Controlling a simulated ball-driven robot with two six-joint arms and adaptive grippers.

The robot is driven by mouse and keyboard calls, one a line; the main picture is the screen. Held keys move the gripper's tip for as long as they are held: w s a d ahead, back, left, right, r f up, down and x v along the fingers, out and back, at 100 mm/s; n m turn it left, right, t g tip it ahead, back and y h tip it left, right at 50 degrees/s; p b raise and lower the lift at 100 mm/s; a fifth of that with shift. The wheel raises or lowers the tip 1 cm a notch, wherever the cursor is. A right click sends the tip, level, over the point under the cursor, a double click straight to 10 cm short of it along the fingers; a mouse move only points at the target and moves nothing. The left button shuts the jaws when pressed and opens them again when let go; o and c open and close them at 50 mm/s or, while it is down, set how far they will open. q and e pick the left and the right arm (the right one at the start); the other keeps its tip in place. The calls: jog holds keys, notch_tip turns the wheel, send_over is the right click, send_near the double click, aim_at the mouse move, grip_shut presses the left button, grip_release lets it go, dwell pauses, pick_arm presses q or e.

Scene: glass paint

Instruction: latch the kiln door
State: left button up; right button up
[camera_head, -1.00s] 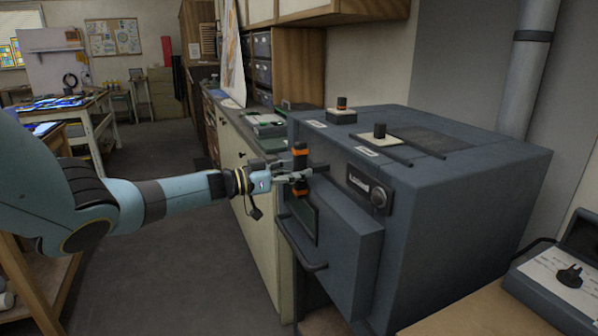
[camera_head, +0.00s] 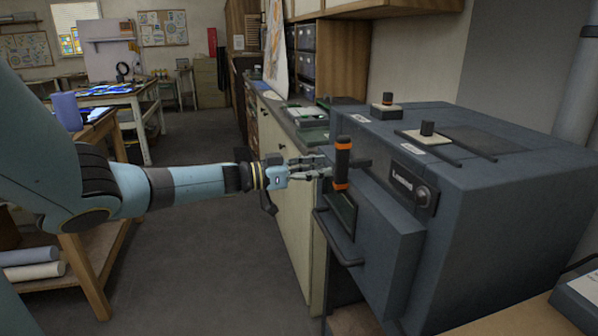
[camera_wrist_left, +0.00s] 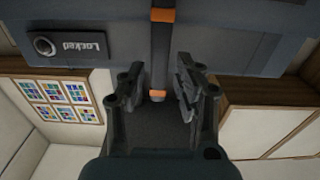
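The grey kiln (camera_head: 505,205) fills the right of the head view, its door (camera_head: 385,255) looking closed against the body. The latch handle (camera_head: 342,163), a black bar with orange bands, stands upright on the front; in the left wrist view the handle (camera_wrist_left: 161,55) runs down toward the gap between my fingers. My left gripper (camera_head: 318,168) is just left of the handle in the head view. In the wrist view the left gripper (camera_wrist_left: 157,88) is open, one finger on each side of the handle's near end, with no clear contact. My right gripper is not in view.
A plate (camera_head: 412,188) on the kiln front has a round knob; in the wrist view the plate (camera_wrist_left: 70,47) reads "Locked". A bar handle (camera_head: 335,240) sticks out below the door window. A cream cabinet (camera_head: 290,200) stands behind my gripper.

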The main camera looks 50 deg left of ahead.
pick_arm(q)
jog(key=v, duration=0.6)
jog(key=shift+s, duration=0.2)
jog(key=shift+a, duration=0.1)
